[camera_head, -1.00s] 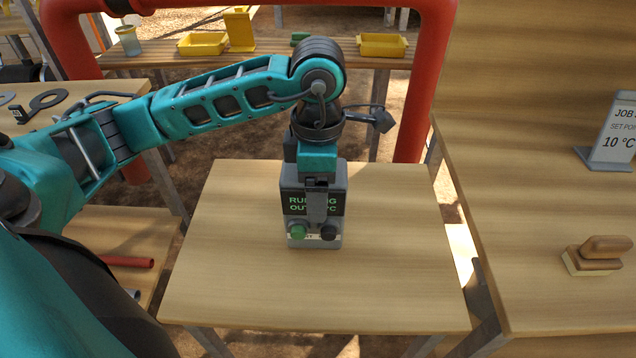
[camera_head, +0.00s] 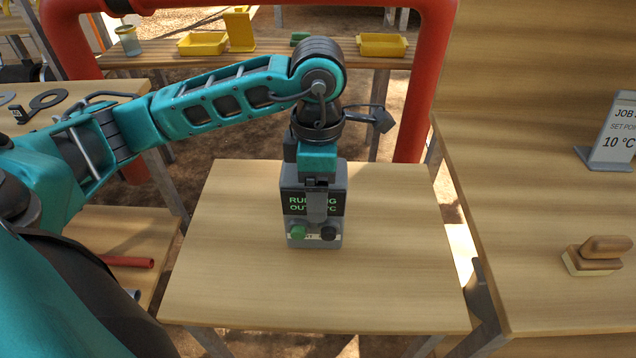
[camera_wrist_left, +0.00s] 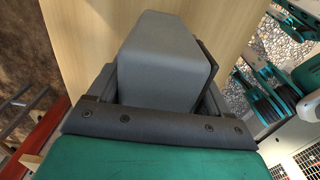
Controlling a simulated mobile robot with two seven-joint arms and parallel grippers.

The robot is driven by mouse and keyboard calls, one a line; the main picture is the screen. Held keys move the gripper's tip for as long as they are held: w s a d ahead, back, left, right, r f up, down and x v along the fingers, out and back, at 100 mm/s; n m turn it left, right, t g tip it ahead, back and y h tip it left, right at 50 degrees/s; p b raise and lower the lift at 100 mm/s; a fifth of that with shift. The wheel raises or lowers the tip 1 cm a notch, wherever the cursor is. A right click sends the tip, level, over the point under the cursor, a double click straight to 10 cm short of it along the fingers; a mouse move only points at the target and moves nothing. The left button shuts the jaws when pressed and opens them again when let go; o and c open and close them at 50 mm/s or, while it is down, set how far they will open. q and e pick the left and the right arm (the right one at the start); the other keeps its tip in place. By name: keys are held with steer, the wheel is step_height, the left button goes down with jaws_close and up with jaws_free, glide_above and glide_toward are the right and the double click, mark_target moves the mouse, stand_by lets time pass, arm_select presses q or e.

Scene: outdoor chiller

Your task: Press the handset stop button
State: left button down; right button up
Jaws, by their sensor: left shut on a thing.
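The grey handset (camera_head: 298,214) is upright at the middle of the wooden table, its dark screen showing green text, partly covered, that begins "RU" and "OUT". A green button (camera_head: 297,232) and a black button (camera_head: 328,233) sit side by side below the screen. My left gripper (camera_head: 317,207) comes down from above and is shut on the handset, one finger lying over the middle of the screen. In the left wrist view the grey body of the handset (camera_wrist_left: 165,65) fills the space between the fingers. Whether its base touches the table I cannot tell. My right gripper is not in view.
The table (camera_head: 240,290) is bare around the handset. A wooden bench on the right holds a wood-handled block (camera_head: 600,255) and a sign (camera_head: 612,140) reading "10 °C". A red pipe frame (camera_head: 425,90) and a bench with yellow trays (camera_head: 203,44) stand behind.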

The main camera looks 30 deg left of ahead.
mark_target(322, 237)
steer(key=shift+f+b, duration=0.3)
steer(key=shift+b, duration=0.05)
stand_by(1.1)
